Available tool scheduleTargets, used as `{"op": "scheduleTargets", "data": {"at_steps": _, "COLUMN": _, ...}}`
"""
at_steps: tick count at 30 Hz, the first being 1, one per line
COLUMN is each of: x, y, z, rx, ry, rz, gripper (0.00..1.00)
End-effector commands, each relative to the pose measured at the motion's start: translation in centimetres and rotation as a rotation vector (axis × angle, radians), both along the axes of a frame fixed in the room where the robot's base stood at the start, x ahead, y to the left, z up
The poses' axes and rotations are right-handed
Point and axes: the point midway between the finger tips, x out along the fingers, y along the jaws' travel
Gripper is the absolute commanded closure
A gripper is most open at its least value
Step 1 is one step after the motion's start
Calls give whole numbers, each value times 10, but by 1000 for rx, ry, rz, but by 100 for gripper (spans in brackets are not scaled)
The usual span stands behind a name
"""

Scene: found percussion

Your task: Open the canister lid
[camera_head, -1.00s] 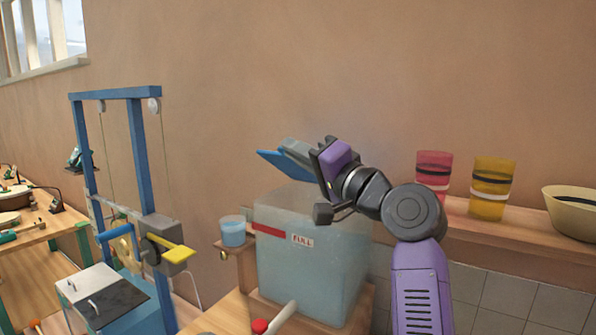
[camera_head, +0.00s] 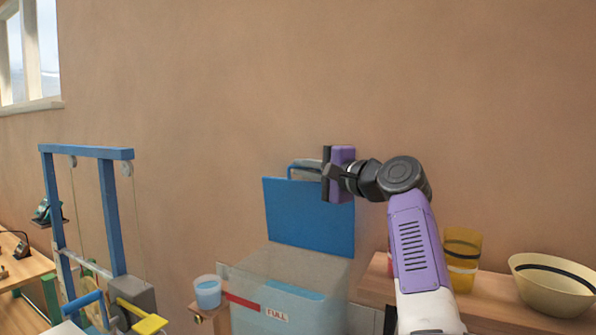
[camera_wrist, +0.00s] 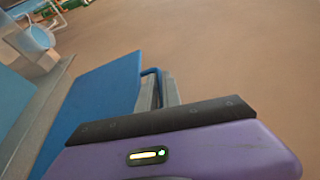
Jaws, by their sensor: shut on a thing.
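The canister (camera_head: 245,318) is a clear box with a red line and a "FULL" label, standing on a wooden stand. Its blue lid (camera_head: 308,215) stands nearly upright at the back of the box, and the top of the canister is uncovered. A grey-blue handle (camera_head: 304,166) shows at the lid's upper edge. My gripper (camera_head: 326,172) is at that handle, shut on it, though its fingertips partly hide the grip. In the wrist view the blue lid (camera_wrist: 98,105) and the handle (camera_wrist: 158,90) show just beyond my gripper's purple body.
A small cup of blue liquid (camera_head: 207,291) sits on a bracket left of the canister. A blue frame with pulleys (camera_head: 110,215) stands further left. A yellow cup (camera_head: 461,258) and a cream bowl (camera_head: 555,283) stand on the right shelf. The wall is behind the lid.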

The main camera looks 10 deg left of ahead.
Motion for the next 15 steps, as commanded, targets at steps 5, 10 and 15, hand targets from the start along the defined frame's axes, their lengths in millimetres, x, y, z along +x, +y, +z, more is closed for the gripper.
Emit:
{"op": "scheduleTargets", "data": {"at_steps": 5, "x": 8, "y": -6, "z": 0, "rx": 18, "ry": 59, "rz": -5, "gripper": 100}}
{"op": "scheduleTargets", "data": {"at_steps": 10, "x": 11, "y": -7, "z": -1, "rx": 27, "ry": 85, "rz": -4, "gripper": 100}}
{"op": "scheduleTargets", "data": {"at_steps": 15, "x": 12, "y": -7, "z": -1, "rx": 29, "ry": 90, "rz": -4, "gripper": 100}}
